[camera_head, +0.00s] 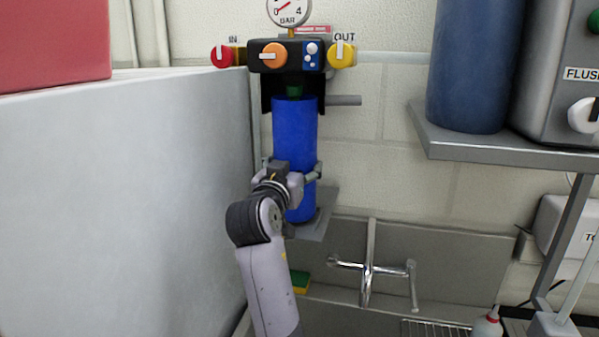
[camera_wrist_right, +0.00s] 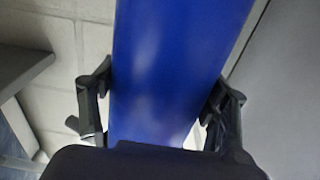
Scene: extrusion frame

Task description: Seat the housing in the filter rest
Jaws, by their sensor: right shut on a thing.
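The housing (camera_head: 295,130) is a tall blue cylinder, upright or nearly so, under the dark filter head (camera_head: 288,56) on the wall. A green part (camera_head: 294,90) shows between its top and the head; I cannot tell whether they are joined. My right gripper (camera_head: 292,174) is shut around the housing's lower half. In the right wrist view the blue housing (camera_wrist_right: 178,60) stands between the two fingers. A grey plate (camera_head: 322,226), which looks like the filter rest, is beside and behind its lower end. Whether the housing touches it is hidden. My left gripper is out of view.
A large pale panel (camera_head: 120,200) stands close on the left. A sink tap (camera_head: 368,270) is below right. A grey shelf (camera_head: 500,150) with a dark blue container (camera_head: 475,65) is at the right. Red (camera_head: 222,56) and yellow (camera_head: 342,55) valve knobs flank the filter head.

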